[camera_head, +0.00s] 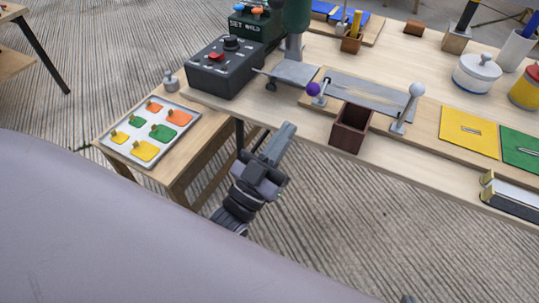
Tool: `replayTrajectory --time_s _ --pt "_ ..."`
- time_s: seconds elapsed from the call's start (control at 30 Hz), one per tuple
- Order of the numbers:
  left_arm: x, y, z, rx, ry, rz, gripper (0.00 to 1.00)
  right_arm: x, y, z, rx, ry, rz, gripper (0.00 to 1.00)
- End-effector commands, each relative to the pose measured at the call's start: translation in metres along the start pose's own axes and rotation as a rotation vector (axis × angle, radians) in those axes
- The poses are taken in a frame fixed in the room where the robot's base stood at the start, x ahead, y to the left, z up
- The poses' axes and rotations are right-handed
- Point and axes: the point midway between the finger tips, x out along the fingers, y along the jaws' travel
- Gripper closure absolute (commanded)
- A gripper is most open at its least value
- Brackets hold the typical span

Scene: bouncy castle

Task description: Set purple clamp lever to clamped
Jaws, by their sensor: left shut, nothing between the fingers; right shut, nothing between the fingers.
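The purple clamp lever (313,89) has a purple ball knob on a short silver arm. It stands at the left end of a grey metal plate (372,94) on the workbench, with its knob leaning to the left. A second lever with a pale grey knob (416,90) stands upright at the right end of the plate. My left gripper (285,132) is shut and empty, below and to the left of the purple lever, in front of the bench edge and apart from the lever. My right gripper is not recognisable in view.
A dark red open box (350,127) stands at the bench front between the levers. A black control box (226,66) and a drill press (289,65) stand left of the plate. A tray of coloured tags (150,132) lies on a lower side table. Yellow and green panels lie right.

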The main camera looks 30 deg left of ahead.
Motion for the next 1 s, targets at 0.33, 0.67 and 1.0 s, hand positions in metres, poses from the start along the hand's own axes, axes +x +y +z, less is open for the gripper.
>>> replayTrajectory --time_s 0.33,0.67,1.0 --pt "0.052 0.000 0.000 0.000 0.000 0.000 1.00 0.000 0.000 0.000 0.001 0.000 0.001 1.00" --pt "0.059 0.000 0.001 0.000 -0.002 0.000 1.00 0.001 0.001 -0.002 0.000 0.003 0.001 1.00" --pt "0.061 0.000 -0.002 -0.002 -0.013 0.000 1.00 -0.003 0.001 -0.008 -0.001 0.005 0.002 1.00"
